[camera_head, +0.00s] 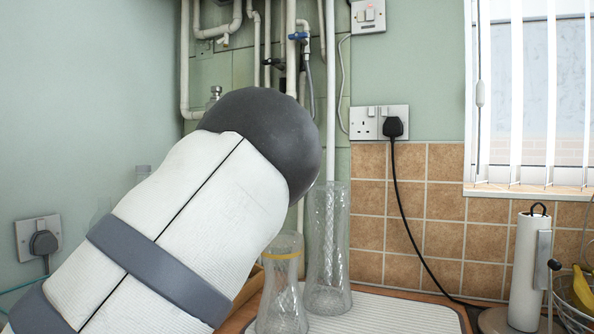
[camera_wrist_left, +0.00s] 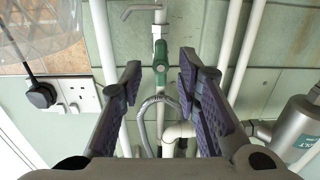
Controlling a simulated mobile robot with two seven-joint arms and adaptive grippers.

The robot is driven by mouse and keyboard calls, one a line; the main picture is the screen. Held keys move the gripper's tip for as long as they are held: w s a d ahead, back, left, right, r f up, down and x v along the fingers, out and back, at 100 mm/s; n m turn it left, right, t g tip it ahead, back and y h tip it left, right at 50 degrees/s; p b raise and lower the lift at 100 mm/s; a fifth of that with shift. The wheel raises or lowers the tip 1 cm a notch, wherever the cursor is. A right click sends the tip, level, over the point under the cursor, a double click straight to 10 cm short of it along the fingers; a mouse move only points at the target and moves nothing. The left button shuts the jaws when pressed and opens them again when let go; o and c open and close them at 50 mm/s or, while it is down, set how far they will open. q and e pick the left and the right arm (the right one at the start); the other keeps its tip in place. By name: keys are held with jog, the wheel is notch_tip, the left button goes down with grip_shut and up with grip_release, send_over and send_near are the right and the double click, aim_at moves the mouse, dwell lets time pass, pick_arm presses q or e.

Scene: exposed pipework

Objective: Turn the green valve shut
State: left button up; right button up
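The green valve (camera_wrist_left: 160,56) shows in the left wrist view as a green body on a white vertical pipe, with a grey hose curving below it. It appears between the fingertips of my left gripper (camera_wrist_left: 160,76). Both dark, purple-padded fingers are spread apart, with visible gaps to the valve on each side. I cannot tell how far beyond the tips the valve lies. In the head view my left forearm and its dark rounded end cover the middle, hiding the gripper and the green valve. My right gripper is in neither view.
White pipes (camera_head: 292,60) and a blue-handled valve (camera_head: 299,36) are on the wall above my arm. Glass vases (camera_head: 327,250) stand below. A black plug (camera_head: 393,127) is in a socket. A grey cylinder (camera_wrist_left: 296,130) is right in the wrist view.

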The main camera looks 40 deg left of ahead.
pick_arm(q)
jog(key=shift+x, duration=0.95)
jog(key=shift+r, duration=0.15)
grip_shut()
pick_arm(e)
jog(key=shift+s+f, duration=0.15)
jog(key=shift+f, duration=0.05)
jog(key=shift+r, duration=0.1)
pick_arm(q)
jog(key=shift+w+d+f+m+p, duration=0.1)
jog(key=shift+m+p, duration=0.1)
jog(key=shift+m, duration=2.75)
jog(key=shift+s+d+f+m+p, duration=0.1)
jog(key=shift+m+p, duration=0.1)
jog(key=shift+m, duration=2.8)
jog(key=shift+w+f+m+p, duration=0.1)
jog(key=shift+m+p, duration=0.1)
jog(key=shift+m, duration=2.75)
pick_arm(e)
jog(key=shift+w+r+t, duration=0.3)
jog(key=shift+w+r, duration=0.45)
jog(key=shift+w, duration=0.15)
